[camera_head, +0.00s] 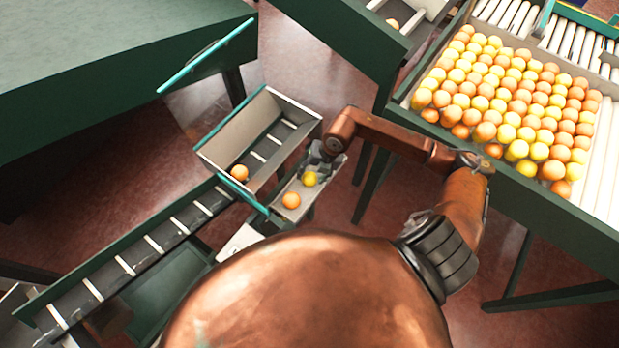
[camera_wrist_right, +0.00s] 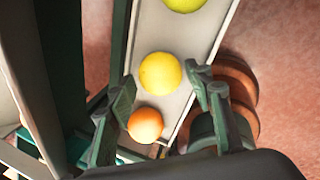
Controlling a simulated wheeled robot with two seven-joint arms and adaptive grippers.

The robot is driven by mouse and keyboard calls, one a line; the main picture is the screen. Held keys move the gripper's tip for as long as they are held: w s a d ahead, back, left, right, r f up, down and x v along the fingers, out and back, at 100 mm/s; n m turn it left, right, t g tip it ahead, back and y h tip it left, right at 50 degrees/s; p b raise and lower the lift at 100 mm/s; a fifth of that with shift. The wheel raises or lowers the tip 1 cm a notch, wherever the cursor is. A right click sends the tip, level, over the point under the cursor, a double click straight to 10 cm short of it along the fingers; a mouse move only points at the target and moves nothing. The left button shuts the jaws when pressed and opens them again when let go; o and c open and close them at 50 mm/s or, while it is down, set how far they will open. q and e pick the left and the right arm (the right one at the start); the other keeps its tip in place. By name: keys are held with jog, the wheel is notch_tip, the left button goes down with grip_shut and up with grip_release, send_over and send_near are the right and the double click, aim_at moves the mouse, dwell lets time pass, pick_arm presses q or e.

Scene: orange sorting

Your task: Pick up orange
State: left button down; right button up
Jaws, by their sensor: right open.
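In the head view an orange fruit (camera_head: 291,200) and a yellow fruit (camera_head: 310,178) lie on a narrow grey tray (camera_head: 277,200). My right gripper (camera_head: 320,160) is over the tray's far end, close to the yellow fruit. In the right wrist view the gripper (camera_wrist_right: 159,80) is open, its fingers apart on either side of the tray. An orange fruit (camera_wrist_right: 145,125) and a yellow fruit (camera_wrist_right: 160,74) show between the fingers, and a yellow-green fruit (camera_wrist_right: 184,4) lies farther up. I cannot tell whether the fingers touch any fruit. My left gripper is not in view.
A conveyor (camera_head: 150,243) with pale slats rises beside the tray, with one orange fruit (camera_head: 239,172) at its upper end. A roller table (camera_head: 606,165) full of orange and yellow fruit stands at right. A green table (camera_head: 100,65) fills the upper left.

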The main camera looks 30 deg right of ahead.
jog(key=shift+x, duration=0.75)
jog(key=shift+c, duration=0.3)
jog(key=c, duration=0.9)
jog(key=shift+r, duration=0.1)
